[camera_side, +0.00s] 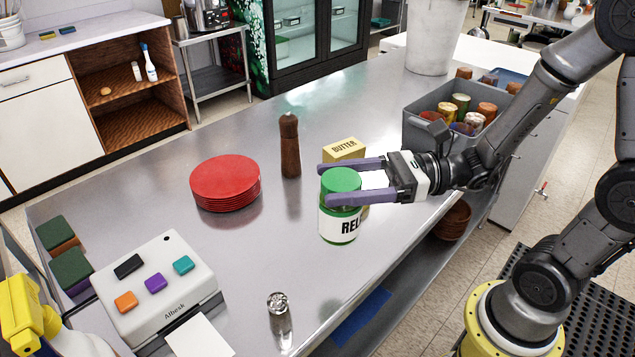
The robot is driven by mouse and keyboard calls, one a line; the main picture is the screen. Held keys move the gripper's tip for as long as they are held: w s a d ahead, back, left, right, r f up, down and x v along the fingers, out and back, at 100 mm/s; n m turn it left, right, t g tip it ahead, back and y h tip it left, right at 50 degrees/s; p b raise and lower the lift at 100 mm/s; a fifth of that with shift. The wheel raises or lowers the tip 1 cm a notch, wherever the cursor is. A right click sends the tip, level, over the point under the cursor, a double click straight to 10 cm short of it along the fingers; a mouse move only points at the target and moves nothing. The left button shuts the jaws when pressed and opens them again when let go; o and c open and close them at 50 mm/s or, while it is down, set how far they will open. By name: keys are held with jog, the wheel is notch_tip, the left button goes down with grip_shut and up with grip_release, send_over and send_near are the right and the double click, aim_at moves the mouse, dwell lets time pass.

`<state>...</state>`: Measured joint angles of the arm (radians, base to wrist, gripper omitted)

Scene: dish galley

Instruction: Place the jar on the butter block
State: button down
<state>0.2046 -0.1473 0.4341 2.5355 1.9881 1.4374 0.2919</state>
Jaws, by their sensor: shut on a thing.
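A jar (339,226) with a green lid and a white label reading "REL" is upright at the middle of the steel counter. My gripper (336,183) reaches in from the right and its purple fingers are shut on the jar near the lid. I cannot tell whether the jar's base touches the counter. The yellow butter block (344,148), marked "BUTTER", is just behind the jar and the fingers. Its lower part is hidden by the far finger. Nothing shows on its visible top.
A brown pepper mill (290,146) stands left of the butter block. A stack of red plates (225,182) is farther left. A grey bin (422,134) of cups is behind my gripper. A metal shaker (279,312) and a white button box (154,289) are in front. The counter between is clear.

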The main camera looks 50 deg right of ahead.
jog(key=shift+s+d+r, duration=0.1)
jog(key=shift+s+r, duration=0.05)
jog(key=shift+w+d+r, duration=0.15)
jog(key=shift+w+r, duration=0.05)
jog(key=shift+w, duration=0.1)
jog(key=w+d+r+m+t+h, duration=0.15)
jog(key=w+d, duration=0.25)
jog(key=d, duration=0.5)
jog(key=w+d+r+m+t+h, duration=0.1)
jog(key=w+d+m+t+h, duration=0.15)
jog(key=d, duration=0.55)
jog(key=w+d+r+m+t+h, duration=0.2)
jog(key=w+d+h, duration=0.15)
jog(key=d, duration=0.55)
jog(key=w+d+f, duration=0.3)
jog(key=w+f, duration=1)
jog(key=shift+w+d, duration=0.35)
jog(key=shift+w, duration=0.05)
